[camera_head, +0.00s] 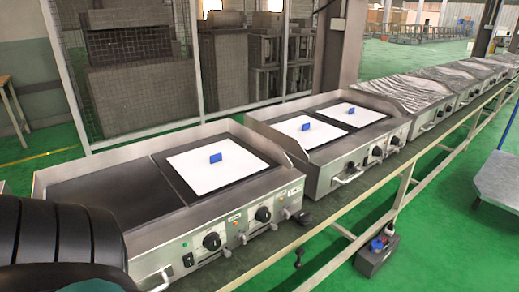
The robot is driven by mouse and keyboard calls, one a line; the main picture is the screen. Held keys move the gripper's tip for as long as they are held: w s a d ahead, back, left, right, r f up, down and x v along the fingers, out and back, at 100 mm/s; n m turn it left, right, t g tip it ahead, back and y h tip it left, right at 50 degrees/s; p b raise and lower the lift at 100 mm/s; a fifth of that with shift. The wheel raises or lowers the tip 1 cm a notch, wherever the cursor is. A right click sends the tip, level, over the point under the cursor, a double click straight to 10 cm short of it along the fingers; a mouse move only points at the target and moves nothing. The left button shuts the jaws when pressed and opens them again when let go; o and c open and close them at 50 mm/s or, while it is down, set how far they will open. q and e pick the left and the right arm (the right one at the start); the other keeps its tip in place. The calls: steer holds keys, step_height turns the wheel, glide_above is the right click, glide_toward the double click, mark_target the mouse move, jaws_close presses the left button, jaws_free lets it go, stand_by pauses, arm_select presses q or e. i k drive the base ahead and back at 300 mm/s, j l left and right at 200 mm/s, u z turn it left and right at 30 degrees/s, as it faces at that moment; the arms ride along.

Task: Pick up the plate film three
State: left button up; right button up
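Several white square plate films lie flat on steel griddle units, each with a small blue tab standing in its middle. One film (238,173) lies on the right half of the nearest griddle (205,235). Two more lie on the second griddle (325,178): a left film (290,133) and a right film (362,115). I cannot tell which one is film three. My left arm shows as a large dark ribbed part at the lower left, over the nearest griddle's left corner. Neither gripper is in view.
The nearest griddle's left half (120,190) is bare and dark. Further griddles (410,92), covered in wrinkled wrap, continue along the bench rail (405,185) to the back right. A dark box (377,255) stands on the green floor. A metal table (498,178) is at the right edge.

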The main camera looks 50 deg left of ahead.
mark_target(205, 170)
steer(key=i, duration=1.4)
steer(key=i+l+u, duration=0.2)
steer(key=i, duration=0.35)
steer(key=i+u, duration=0.25)
steer(key=i, duration=0.3)
steer(key=u, duration=3)
